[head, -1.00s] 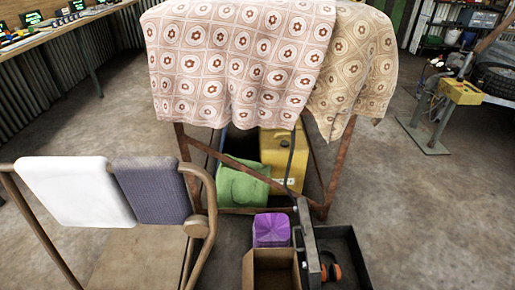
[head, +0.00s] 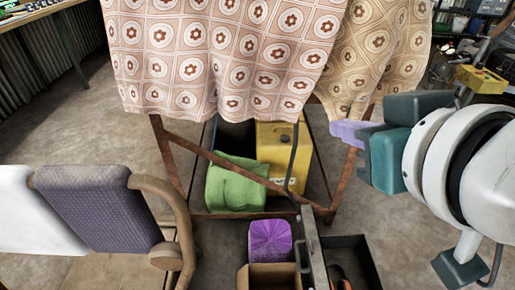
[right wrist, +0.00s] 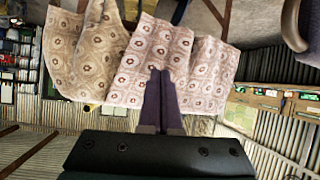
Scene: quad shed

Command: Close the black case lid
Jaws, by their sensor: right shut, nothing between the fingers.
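The black case (head: 364,260) lies open on the floor at the bottom of the head view, partly cut off by the frame edge. Its lid (head: 313,252) stands up steeply along the left side, seen nearly edge-on, with a handle on its outer side. Something orange and dark (head: 340,280) is inside the case. My right gripper (head: 350,132) is at the right of the head view, raised above and apart from the case. Its purple fingers are shut and empty. In the right wrist view the shut fingers (right wrist: 160,75) point toward the draped cloths; the case does not show there. My left gripper is out of view.
A cardboard box (head: 272,277) and a purple object (head: 270,240) stand left of the lid. Behind are a rusty frame (head: 230,160) draped with patterned cloths (head: 215,60), a green cushion (head: 237,182) and a yellow can (head: 283,150). A chair (head: 165,215) stands at left.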

